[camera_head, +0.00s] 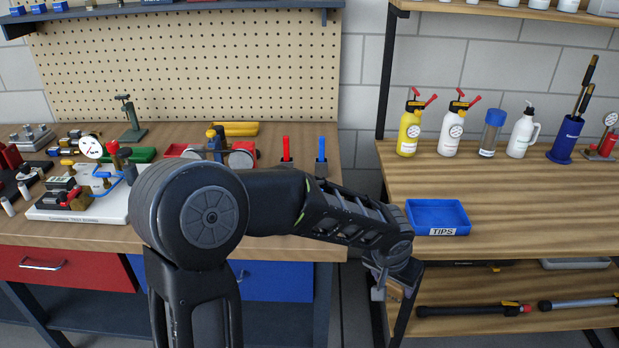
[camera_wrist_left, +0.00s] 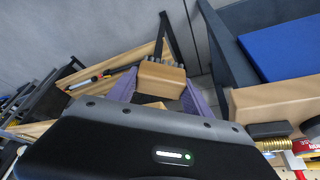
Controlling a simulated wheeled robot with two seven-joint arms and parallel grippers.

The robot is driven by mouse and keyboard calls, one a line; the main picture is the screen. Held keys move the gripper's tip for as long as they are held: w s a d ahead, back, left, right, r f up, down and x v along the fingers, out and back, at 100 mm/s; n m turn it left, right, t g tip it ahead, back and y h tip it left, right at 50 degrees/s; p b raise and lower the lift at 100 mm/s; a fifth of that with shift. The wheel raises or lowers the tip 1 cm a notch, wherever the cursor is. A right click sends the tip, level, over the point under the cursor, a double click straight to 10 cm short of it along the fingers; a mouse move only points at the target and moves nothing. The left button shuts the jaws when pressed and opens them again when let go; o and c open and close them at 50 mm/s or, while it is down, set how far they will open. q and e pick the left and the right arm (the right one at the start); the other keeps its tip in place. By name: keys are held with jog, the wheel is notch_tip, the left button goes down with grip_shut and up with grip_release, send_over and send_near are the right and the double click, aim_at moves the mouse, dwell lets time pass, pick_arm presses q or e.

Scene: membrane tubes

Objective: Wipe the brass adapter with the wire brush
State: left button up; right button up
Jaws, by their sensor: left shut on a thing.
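My left gripper (camera_head: 386,284) hangs low in the gap between the workbench and the right shelf. In the left wrist view its two purple-grey fingers (camera_wrist_left: 158,92) are shut on a wooden block with dark bristle-like tufts along its far edge, which looks like the wire brush (camera_wrist_left: 163,76). A little of its wood shows beside the gripper in the head view. A threaded brass piece, probably the brass adapter (camera_wrist_left: 272,145), shows over the workbench near a black block, well apart from the gripper. I cannot make it out in the head view, where my arm covers part of the bench. My right gripper is not in view.
The workbench (camera_head: 300,246) holds a crowded white tray at left and red and blue uprights at the back. The wooden shelf (camera_head: 540,190) at right carries bottles and a blue TIPS tray (camera_head: 437,216). Its front edge and dark post are close to my gripper.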

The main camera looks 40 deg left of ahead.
pick_arm(q)
jog(key=w+a+r+n+y+p, duration=0.1)
jog(key=a+r+n+p, duration=0.1)
jog(key=a+r, duration=0.3)
jog(key=w+a+r+n+p, duration=0.1)
jog(key=a+r+p, duration=0.4)
jog(key=a, duration=0.7)
jog(key=w+a+r+n+y+p, duration=0.1)
jog(key=a+r+n+p, duration=0.3)
jog(key=a+r, duration=0.2)
jog(key=a, duration=0.2)
jog(key=shift+w+a+r+g+y, duration=0.3)
jog(key=shift+a+g, duration=0.1)
